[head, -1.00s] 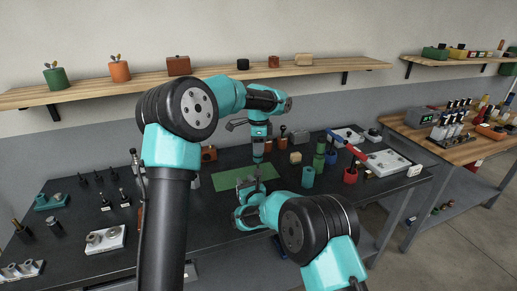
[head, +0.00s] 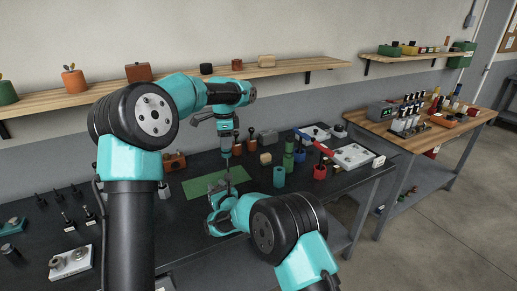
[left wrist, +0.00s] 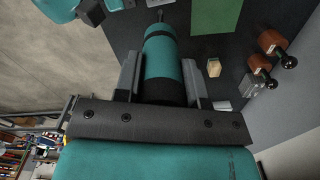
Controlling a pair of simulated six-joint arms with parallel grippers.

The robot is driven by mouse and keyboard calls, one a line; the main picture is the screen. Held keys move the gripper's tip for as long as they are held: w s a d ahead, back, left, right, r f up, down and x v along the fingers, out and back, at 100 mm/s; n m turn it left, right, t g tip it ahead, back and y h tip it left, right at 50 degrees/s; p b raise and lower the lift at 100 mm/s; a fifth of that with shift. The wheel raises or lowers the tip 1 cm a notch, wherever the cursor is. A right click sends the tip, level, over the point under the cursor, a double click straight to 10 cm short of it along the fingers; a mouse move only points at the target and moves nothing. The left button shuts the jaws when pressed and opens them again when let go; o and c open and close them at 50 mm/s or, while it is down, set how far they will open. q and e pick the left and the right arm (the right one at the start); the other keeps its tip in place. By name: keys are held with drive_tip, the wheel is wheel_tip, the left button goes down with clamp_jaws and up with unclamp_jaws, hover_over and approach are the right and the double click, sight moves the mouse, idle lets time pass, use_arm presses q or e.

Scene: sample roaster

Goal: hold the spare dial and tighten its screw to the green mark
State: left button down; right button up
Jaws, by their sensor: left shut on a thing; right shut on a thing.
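My left gripper (head: 223,113) is shut on a teal and black driver (head: 226,129). The driver hangs upright with its thin bit pointing down. In the left wrist view the driver (left wrist: 161,48) sits between both dark fingers. My right gripper (head: 222,197) is low over the bench, directly below the driver. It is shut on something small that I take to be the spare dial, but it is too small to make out. The bit ends close above the right gripper; I cannot tell whether it touches the screw. The screw and any green mark on the dial cannot be made out.
A green mat (head: 201,186) lies on the dark bench behind the right gripper. To the right are a teal cylinder (head: 279,177), a green one (head: 289,160), a red pot (head: 320,172) and a white tray (head: 352,156). A wooden shelf (head: 290,69) runs along the wall.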

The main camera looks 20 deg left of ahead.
idle(0.4)
drive_tip(key=o, duration=1.1)
drive_tip(key=shift+o, duration=0.2)
drive_tip(key=shift+d, duration=0.1)
drive_tip(key=v, duration=1.1)
drive_tip(key=shift+s+d, duration=0.25)
drive_tip(key=shift+s, duration=0.1)
